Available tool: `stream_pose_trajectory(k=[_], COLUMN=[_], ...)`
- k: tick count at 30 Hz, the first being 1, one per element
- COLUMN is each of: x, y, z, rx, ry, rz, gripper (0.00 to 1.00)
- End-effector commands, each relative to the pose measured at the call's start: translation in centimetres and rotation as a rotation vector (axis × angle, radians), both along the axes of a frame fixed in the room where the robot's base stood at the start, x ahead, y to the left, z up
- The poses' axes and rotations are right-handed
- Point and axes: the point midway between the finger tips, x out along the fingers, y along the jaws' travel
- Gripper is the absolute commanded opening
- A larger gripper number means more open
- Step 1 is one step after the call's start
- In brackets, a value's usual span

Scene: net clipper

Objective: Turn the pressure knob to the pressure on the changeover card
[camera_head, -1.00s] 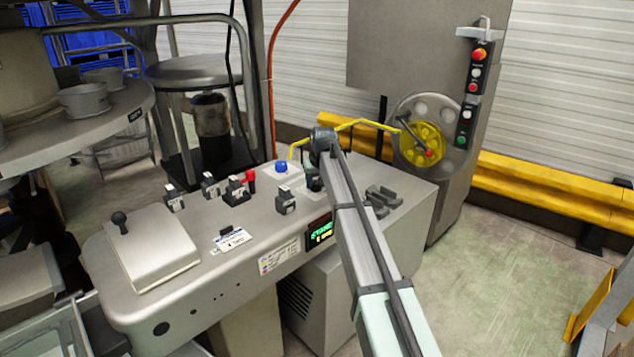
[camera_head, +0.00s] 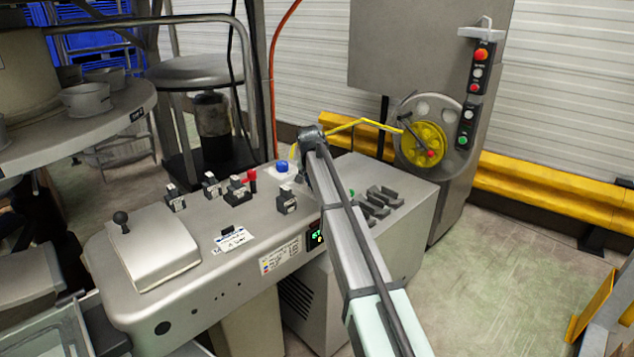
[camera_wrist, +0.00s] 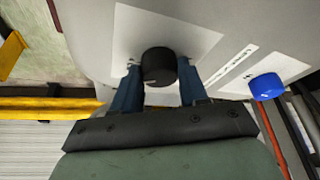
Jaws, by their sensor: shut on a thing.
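A round black knob (camera_wrist: 159,67) stands on a pale plate on the machine's grey console, top centre in the wrist view. My gripper (camera_wrist: 158,85) has one dark blue finger on each side of it and is shut on it. The pointer and scale of the knob cannot be read. In the head view my arm hides the knob and the fingers. A white card with small print (camera_head: 232,239) lies on the console top, and a printed label (camera_head: 279,255) is on its front face; neither can be read. A green-lit display (camera_head: 315,237) is partly covered by my arm.
A blue button (camera_head: 284,168) is beside my arm and also shows right of the knob in the wrist view (camera_wrist: 267,87). A red knob (camera_head: 251,176) and several black switches (camera_head: 287,201) stand to the left. Dark blocks (camera_head: 381,200) lie right of my arm.

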Motion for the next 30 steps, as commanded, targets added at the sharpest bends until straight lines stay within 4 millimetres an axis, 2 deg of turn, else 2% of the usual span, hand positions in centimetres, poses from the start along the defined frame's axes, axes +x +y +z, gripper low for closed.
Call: stream_pose_trajectory(k=[11, 12, 18, 26, 30], x=[-0.03, -0.03, -0.03, -0.04, -0.29], y=[0.0, 0.0, 0.0, 0.01, 0.08], z=[-0.06, -0.06, -0.04, 0.02, 0.67], rx=[0.001, 0.001, 0.001, 0.0, 0.0], ry=[0.002, 0.002, 0.001, 0.001, 0.0], rz=[-0.005, -0.005, -0.004, -0.003, -0.003], gripper=[0.12, 0.47, 0.66, 0.68, 0.68])
